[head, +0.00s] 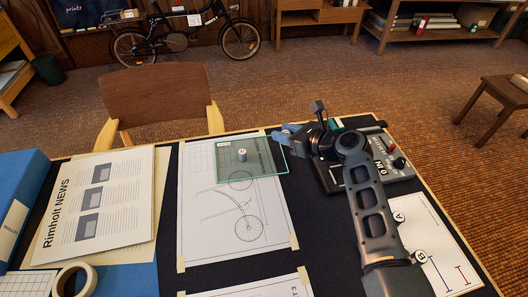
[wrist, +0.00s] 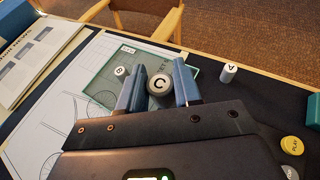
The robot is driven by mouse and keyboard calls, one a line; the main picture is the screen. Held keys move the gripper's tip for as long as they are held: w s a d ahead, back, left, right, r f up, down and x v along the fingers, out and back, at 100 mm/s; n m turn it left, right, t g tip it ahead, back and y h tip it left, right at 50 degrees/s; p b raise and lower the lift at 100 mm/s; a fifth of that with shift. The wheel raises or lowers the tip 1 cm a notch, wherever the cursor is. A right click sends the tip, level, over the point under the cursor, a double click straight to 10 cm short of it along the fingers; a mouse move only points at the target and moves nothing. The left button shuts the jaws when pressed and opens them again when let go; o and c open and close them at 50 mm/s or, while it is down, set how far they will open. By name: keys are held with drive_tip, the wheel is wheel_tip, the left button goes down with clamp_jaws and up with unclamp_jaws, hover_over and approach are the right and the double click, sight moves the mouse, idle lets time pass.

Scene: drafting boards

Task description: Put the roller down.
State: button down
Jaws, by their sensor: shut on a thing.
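My gripper (wrist: 160,74) is shut on a grey roller marked C (wrist: 160,87), which stands between its two blue fingers in the wrist view. In the head view, my gripper (head: 284,135) is at the far right corner of a clear green glass plate (head: 265,169); roller C cannot be made out there. The plate lies over a bicycle drawing (head: 240,222). A roller marked A (wrist: 229,73) stands right of the plate in the wrist view. Whether roller C touches a surface is unclear.
A grey control box (head: 391,160) sits on the dark board right of my gripper. A newspaper sheet (head: 100,197) and blue folder (head: 22,180) lie left. A chair (head: 157,100) stands beyond the board. Dark board shows between plate and roller A.

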drive_tip(key=b, duration=0.5)
hover_over(265, 152)
drive_tip(key=d, duration=0.1)
drive_tip(key=f, duration=0.3)
drive_tip(key=shift+s+f, duration=0.15)
drive_tip(key=shift+s, duration=0.05)
drive_tip(key=shift+w+a+f+b, duration=0.25)
drive_tip(key=shift+a+b, duration=0.15)
drive_tip(key=shift+a, duration=0.15)
wheel_tip(265, 152, down, 4)
drive_tip(key=b, duration=0.4)
drive_tip(key=shift+r, duration=0.15)
drive_tip(key=shift+f+b, duration=0.2)
drive_tip(key=shift+b, duration=0.1)
drive_tip(key=c, duration=0.8)
unclamp_jaws()
